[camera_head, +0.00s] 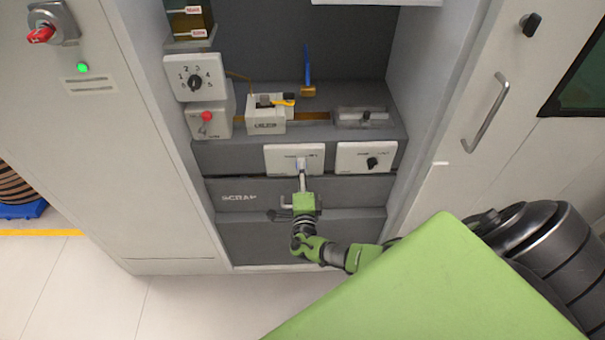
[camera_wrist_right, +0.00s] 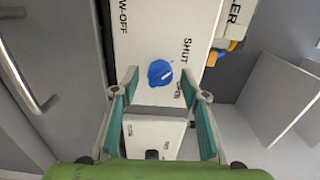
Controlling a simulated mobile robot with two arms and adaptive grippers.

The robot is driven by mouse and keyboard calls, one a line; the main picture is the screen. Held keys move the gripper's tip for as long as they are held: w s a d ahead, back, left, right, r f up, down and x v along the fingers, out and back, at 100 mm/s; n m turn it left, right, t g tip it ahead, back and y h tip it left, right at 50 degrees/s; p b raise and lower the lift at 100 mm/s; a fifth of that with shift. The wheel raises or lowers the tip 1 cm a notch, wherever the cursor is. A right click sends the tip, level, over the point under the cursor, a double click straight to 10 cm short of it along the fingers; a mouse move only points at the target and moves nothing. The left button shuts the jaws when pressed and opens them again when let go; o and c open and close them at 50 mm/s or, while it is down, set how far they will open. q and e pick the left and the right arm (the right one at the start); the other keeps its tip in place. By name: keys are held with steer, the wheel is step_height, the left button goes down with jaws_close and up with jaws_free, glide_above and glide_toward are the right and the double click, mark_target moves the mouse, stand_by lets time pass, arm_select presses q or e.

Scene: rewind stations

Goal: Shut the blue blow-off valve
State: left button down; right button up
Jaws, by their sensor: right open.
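The blue blow-off valve (camera_wrist_right: 160,73) is a round knob with a white mark, on a white plate (camera_wrist_right: 150,25) lettered "-OFF", "SHUT" and "OPEN". The mark seems to point toward the "OPEN" side. In the head view this is the left white plate (camera_head: 279,155), and my gripper mostly hides the knob. My right gripper (camera_head: 301,166) reaches up to that plate. In the right wrist view the right gripper (camera_wrist_right: 160,78) is open, with its teal-padded fingers on either side of the knob. I cannot tell whether they touch it. My left gripper is not in view.
A second white plate (camera_head: 350,163) with a black knob (camera_head: 372,162) sits close on the right. Above are a white sealer-like block (camera_head: 264,126), a red button box (camera_head: 206,122) and a numbered dial (camera_head: 195,81). Cabinet walls close in the recess on both sides.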

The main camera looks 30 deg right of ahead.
steer(key=v, duration=1.1)
steer(key=shift+s+a, duration=0.2)
steer(key=shift+f, duration=0.1)
steer(key=s+d+f+m+g+y, duration=0.15)
steer(key=s+f+m+g, duration=0.35)
steer(key=s+f+m, duration=0.65)
steer(key=s+d+f+m+g+y, duration=0.15)
steer(key=s+f+m+g, duration=0.5)
steer(key=f, duration=0.75)
steer(key=s+a+f+m+g+y, duration=0.1)
steer(key=s+a+f+m+y, duration=0.2)
steer(key=s+m, duration=0.9)
steer(key=s+a+f+m+g+y, duration=0.2)
steer(key=s+a+f+m, duration=0.5)
steer(key=s+m, duration=0.5)
steer(key=a+m+y, duration=0.1)
steer(key=m, duration=0.2)
